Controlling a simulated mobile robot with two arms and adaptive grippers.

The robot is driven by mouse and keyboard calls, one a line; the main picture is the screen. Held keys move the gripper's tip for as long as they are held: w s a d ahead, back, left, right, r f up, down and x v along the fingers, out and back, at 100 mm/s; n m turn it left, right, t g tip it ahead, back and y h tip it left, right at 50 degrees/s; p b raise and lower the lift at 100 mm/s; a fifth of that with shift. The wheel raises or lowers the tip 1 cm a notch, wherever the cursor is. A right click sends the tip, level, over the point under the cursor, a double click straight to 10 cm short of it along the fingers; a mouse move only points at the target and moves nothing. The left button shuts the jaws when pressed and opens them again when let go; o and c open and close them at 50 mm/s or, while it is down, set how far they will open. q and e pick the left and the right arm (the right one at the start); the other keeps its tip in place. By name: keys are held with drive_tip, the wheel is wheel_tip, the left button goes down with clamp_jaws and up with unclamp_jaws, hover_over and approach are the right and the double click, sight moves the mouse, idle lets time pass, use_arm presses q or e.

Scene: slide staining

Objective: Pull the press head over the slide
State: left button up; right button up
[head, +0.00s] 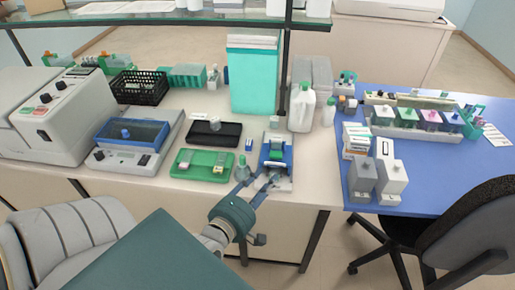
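My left gripper (259,178) reaches in from the lower left. Its two dark fingers are spread apart just in front of the press, near its front end. They appear open and hold nothing that I can make out. The slide under or by the press is too small or hidden to tell. My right gripper is not in view.
A green tray (187,170) with small items lies left of the press, with a black tray (228,139) behind it. A small bottle (242,168) stands close to the left finger. A white jug (302,110) and a shelf post stand behind right.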

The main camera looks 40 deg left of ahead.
use_arm(q)
drive_tip(key=v, duration=0.3)
drive_tip(key=shift+s, duration=0.3)
drive_tip(key=s+d+f+m+g+h+b, duration=0.1)
drive_tip(key=s+d+f+m+g, duration=0.25)
drive_tip(key=f, duration=1.05)
drive_tip(key=s+d+f+m+g+h+b, duration=0.1)
drive_tip(key=s+d+f+m+g, duration=0.2)
drive_tip(key=f, duration=1)
drive_tip(key=s+d+f+m+g+h+b, duration=0.1)
drive_tip(key=s+d+f+m+b, duration=0.25)
drive_tip(key=f, duration=1.05)
drive_tip(key=s+a+f+m+g, duration=0.1)
drive_tip(key=s+f+m+g, duration=0.2)
drive_tip(key=s+f+m, duration=0.3)
drive_tip(key=s+a+f+m+g, duration=0.2)
drive_tip(key=s+f+m+g, duration=0.2)
drive_tip(key=s+f+m, duration=0.3)
drive_tip(key=s+f, duration=0.5)
drive_tip(key=s, duration=0.5)
drive_tip(key=shift+f+y, duration=0.25)
drive_tip(key=shift+y, duration=0.05)
